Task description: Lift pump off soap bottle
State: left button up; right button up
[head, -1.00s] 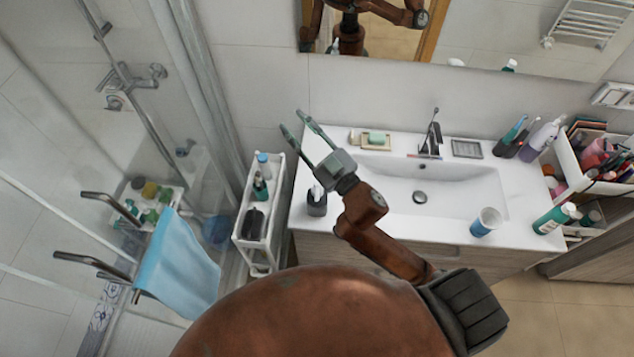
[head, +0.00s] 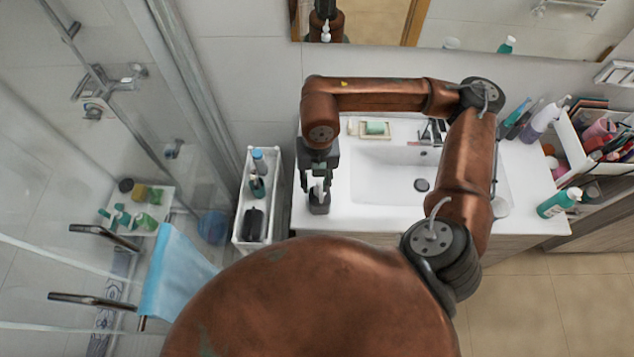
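The soap bottle (head: 319,207) is a small dark grey dispenser standing upright near the left front corner of the white sink counter. Its white pump (head: 318,190) stands in its top. My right gripper (head: 317,185) points straight down over the bottle. Its two fingers are apart, one on each side of the pump; contact cannot be made out. The pump is partly hidden by the gripper. My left gripper is not in view.
The sink basin (head: 385,179) lies right of the bottle, partly behind my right arm. A soap dish (head: 362,129) is behind. A white cart (head: 243,226) with several bottles stands left of the counter. A green bottle (head: 558,203) stands far right.

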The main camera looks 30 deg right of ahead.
aim_at(321, 191)
jog(key=f, duration=0.1)
jog(key=d+f, duration=0.1)
jog(key=shift+w+d+f+h+p, duration=0.15)
jog(key=shift+d+f+h+p, duration=0.05)
jog(key=shift+f+h+p, duration=0.15)
jog(key=f, duration=0.2)
jog(key=f+p, duration=0.1)
jog(key=f, duration=0.2)
jog(key=shift+d, duration=0.2)
jog(key=shift+r, duration=0.1)
jog(key=shift+c, duration=0.4)
grip_shut()
